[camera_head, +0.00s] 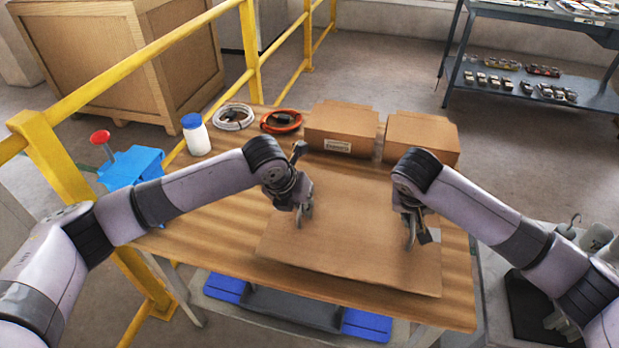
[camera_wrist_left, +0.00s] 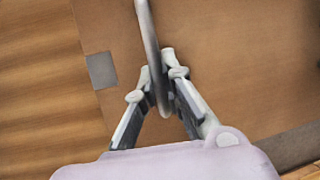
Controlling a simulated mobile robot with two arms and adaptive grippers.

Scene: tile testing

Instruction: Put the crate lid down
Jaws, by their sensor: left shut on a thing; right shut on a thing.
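The crate lid (camera_head: 345,255) is a flat brown panel, low over the wooden table; I cannot tell whether it touches the tabletop. It also shows in the left wrist view (camera_wrist_left: 240,60), with a grey patch near its edge. My left gripper (camera_head: 303,213) is over the lid's left part. In the left wrist view its fingers (camera_wrist_left: 160,82) are shut around a grey bar-like handle (camera_wrist_left: 150,40) on the lid. My right gripper (camera_head: 411,238) is shut on the lid's right part; its grip point is small and partly hidden.
Two cardboard boxes (camera_head: 341,128) (camera_head: 422,138) stand behind the lid. A white bottle (camera_head: 197,140), a white cable coil (camera_head: 233,116) and an orange one (camera_head: 281,121) are at the back left. Yellow railing (camera_head: 140,58) runs along the left. Bare wooden table (camera_head: 205,238) shows left of the lid.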

